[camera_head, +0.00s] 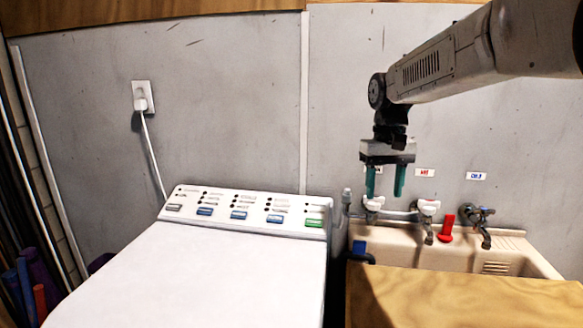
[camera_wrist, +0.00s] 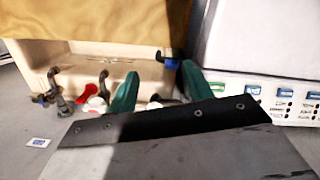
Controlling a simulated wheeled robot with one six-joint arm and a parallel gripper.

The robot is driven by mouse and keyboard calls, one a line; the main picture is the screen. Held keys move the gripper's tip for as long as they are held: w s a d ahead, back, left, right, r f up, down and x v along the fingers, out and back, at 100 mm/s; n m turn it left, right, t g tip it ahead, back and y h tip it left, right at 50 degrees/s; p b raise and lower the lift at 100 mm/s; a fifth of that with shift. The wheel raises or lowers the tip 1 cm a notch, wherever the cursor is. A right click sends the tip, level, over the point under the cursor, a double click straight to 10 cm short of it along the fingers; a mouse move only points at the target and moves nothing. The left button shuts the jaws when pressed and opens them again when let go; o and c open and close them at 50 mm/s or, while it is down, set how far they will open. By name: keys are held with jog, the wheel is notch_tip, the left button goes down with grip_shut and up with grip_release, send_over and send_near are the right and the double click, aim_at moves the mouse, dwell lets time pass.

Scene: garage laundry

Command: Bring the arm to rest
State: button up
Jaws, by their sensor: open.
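My gripper (camera_head: 385,181) hangs from my arm at the right of the head view, its two green fingers pointing down and spread apart with nothing between them. It is above the back of the laundry sink, in front of the wall, close to the white tap handle below it. In the wrist view the two green fingers (camera_wrist: 158,88) are apart, with the sink and taps beyond them. Whether a fingertip touches a tap cannot be told.
A white washing machine (camera_head: 200,275) stands left of the sink (camera_head: 400,252). A wooden board (camera_head: 460,298) covers the sink's front. Taps, a red handle (camera_head: 446,228) and a blue item (camera_head: 359,247) sit near the gripper. A plug with cord (camera_head: 142,103) is on the wall.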

jog(key=s+d+f+t, duration=0.1)
jog(key=s+d+f, duration=0.1)
jog(key=s, duration=1.5)
jog(key=s+d+f+m+t, duration=0.1)
jog(key=s+d+f, duration=0.1)
jog(key=s, duration=1.5)
jog(key=shift+s+d+f, duration=0.15)
jog(key=shift+d+f, duration=0.15)
jog(key=shift+d, duration=0.35)
